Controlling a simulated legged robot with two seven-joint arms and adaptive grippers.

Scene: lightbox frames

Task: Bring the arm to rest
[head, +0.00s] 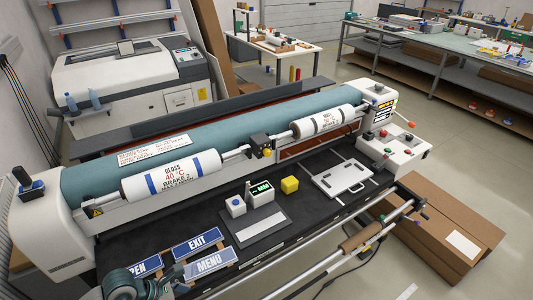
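Part of my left arm, with its grey-green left gripper (163,283), shows at the bottom left edge of the head view. It is over the front of the machine's dark bed, beside the blue MENU sign (209,263). My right gripper is not in view.
The laminator (130,217) carries a teal roller and white film rolls. EXIT (197,242) and OPEN (142,268) signs, a yellow cube (289,185) and a white frame (342,179) lie on its bed. A cardboard box (455,225) stands on the floor at right.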

